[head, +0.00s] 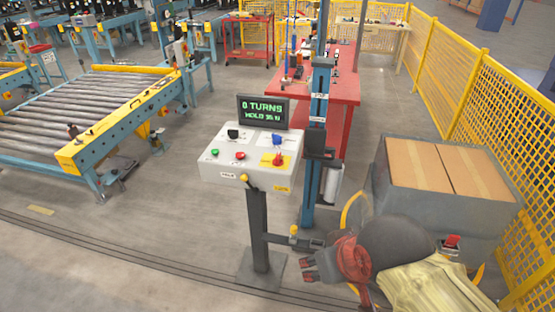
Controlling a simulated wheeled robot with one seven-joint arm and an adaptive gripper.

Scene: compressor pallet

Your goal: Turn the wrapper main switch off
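The wrapper's control box (222,174) stands on a dark post in the middle of the head view. A red rotary switch (278,160) sits on a yellow plate at the right of its sloped top, and looks like the main switch. The top also has a black knob (233,134), a blue knob (277,140), a green button (215,152) and a red button (240,155). My gripper (307,267) is low, to the right of the post and below the box, apart from the switch. Its fingers point left, and their opening is too small to judge.
A display (263,112) behind the box reads "0 TURNS" with a second line under it. A blue mast (314,150) rises just behind right. A grey bin with cardboard boxes (415,165) and a yellow fence (505,110) stand right. A roller conveyor (70,112) is left.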

